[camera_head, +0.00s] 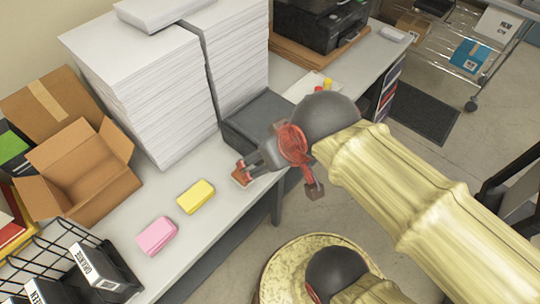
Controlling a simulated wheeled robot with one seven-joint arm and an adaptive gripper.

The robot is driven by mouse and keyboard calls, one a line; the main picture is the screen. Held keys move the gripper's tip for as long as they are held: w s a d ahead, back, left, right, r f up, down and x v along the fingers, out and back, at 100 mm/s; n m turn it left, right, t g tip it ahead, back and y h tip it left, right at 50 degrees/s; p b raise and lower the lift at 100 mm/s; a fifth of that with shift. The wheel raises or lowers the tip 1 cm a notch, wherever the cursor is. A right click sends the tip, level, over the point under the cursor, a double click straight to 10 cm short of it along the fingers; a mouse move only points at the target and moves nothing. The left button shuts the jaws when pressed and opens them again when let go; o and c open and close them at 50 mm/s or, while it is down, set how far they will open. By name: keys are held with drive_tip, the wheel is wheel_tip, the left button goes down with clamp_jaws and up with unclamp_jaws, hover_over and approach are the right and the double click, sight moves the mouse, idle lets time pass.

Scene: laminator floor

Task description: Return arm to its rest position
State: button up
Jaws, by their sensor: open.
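My arm (395,180) reaches in from the right with its pale yellow sleeve and dark wrist. My gripper (245,171) is open at the front edge of the grey table (165,266). Its fingers are over a small brown-orange block (239,179) on the table; I cannot tell whether they touch it. A yellow block (196,196) and a pink block (157,235) lie on the table to the left of the gripper.
Tall paper stacks (140,85) and a dark grey box (258,117) stand behind the gripper. An open cardboard box (80,165) and a black wire rack (45,262) are at left. A black printer (322,22) is at the back. Open floor (225,270) lies in front.

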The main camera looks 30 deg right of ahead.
drive_tip(key=shift+f, duration=0.1)
wheel_tip(320, 180, down, 14)
drive_tip(key=b, duration=1.4)
drive_tip(key=shift+r, duration=0.2)
drive_tip(key=shift+w, duration=0.1)
drive_tip(key=shift+c, duration=0.8)
